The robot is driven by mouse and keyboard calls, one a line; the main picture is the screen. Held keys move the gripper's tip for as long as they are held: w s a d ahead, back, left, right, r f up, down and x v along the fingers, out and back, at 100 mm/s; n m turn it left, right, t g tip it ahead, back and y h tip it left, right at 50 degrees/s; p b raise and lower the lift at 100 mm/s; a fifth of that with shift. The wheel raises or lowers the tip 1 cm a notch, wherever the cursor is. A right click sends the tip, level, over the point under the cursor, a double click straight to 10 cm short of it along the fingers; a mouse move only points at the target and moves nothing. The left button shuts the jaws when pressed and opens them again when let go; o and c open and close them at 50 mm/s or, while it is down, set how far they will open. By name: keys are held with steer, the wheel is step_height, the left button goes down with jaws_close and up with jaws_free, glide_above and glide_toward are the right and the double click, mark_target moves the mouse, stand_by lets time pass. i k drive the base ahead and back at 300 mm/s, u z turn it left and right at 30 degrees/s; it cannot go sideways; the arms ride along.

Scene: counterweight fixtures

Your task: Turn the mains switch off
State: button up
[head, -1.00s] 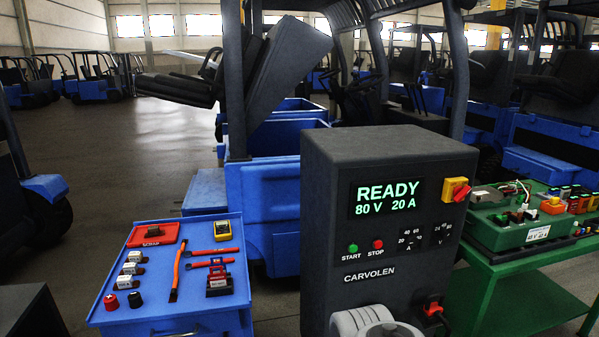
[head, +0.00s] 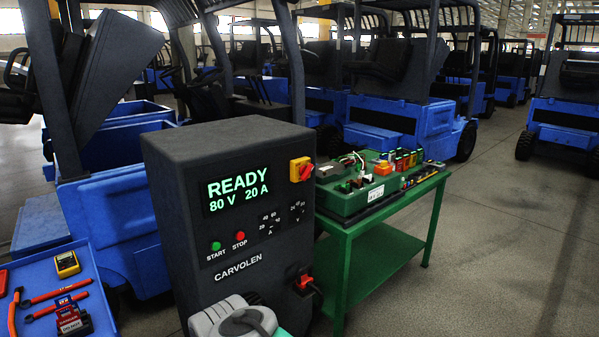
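The dark grey CARVOLEN charger cabinet (head: 170,225) stands in the middle of the head view. Its lit green display (head: 237,192) reads READY 80 V 20 A. The mains switch (head: 301,169), a red knob on a yellow plate, sits at the upper right of the front panel. The knob looks tilted, but its exact setting is too small to read. A green START button (head: 216,246) and a red STOP button (head: 239,237) are lower on the panel. A pale grey part of my arm shows at the bottom edge in front of the cabinet; my gripper's fingers are not in view.
A red plug (head: 304,281) with a black cable is low on the cabinet. A blue tool tray (head: 84,280) is at the left. A green bench (head: 343,227) with electrical parts stands close at the right. Forklifts fill the background; floor at right is clear.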

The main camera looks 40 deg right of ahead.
mark_target(305, 171)
steer(key=z, duration=0.45)
steer(key=k, duration=0.6)
steer(key=z, duration=0.85)
steer(key=i, duration=0.7)
steer(key=u, duration=0.8)
steer(key=i, duration=0.5)
steer(key=u, duration=0.5)
